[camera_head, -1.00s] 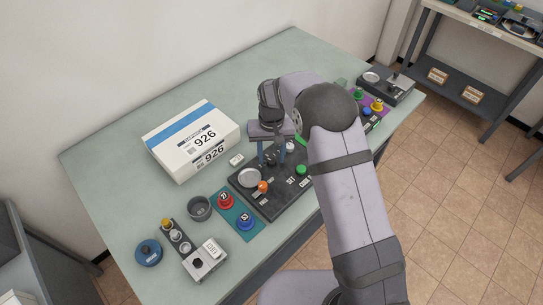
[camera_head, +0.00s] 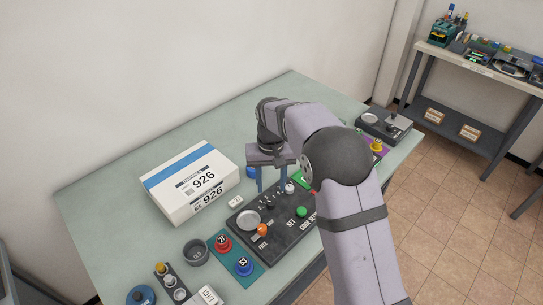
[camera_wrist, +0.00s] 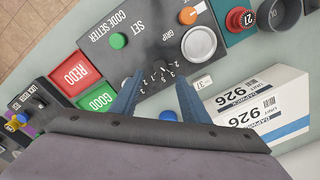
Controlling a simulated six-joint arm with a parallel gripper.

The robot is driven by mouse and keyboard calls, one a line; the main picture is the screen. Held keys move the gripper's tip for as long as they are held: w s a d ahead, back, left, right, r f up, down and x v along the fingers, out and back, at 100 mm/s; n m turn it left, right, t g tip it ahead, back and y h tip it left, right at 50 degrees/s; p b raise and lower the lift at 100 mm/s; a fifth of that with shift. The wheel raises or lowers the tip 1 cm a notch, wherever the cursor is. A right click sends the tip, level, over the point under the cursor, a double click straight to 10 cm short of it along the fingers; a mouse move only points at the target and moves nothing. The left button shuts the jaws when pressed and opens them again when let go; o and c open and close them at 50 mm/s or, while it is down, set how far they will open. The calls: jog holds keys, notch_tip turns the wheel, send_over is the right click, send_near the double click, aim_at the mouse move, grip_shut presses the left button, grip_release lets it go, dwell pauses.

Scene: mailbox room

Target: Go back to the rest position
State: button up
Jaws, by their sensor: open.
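My gripper (camera_head: 270,187) is open and empty, pointing down above the black code setter panel (camera_head: 273,226). In the wrist view its two blue fingers (camera_wrist: 158,80) stand apart, framing the small knobs with printed numbers (camera_wrist: 158,70) on the panel. The panel also carries a silver disc (camera_wrist: 199,43), an orange knob (camera_wrist: 187,15) and a green button (camera_wrist: 118,41). A blue round thing (camera_wrist: 168,115) shows between the fingers, partly hidden by the gripper body; it also shows beside the gripper in the head view (camera_head: 251,172).
A white box marked 926 (camera_head: 190,182) lies left of my gripper. Red (camera_head: 223,244) and blue (camera_head: 243,266) numbered knobs and a grey cup (camera_head: 196,252) are at the front. Red REDO (camera_wrist: 75,74) and green GOOD (camera_wrist: 98,98) pads lie near the panel. The table's back left is clear.

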jog(key=s+d, duration=0.8)
jog(key=s, duration=0.5)
jog(key=s+d+m, duration=0.1)
jog(key=s+d, duration=0.6)
jog(key=s, duration=0.6)
jog(key=shift+d+r, duration=0.35)
jog(key=shift+r, duration=0.1)
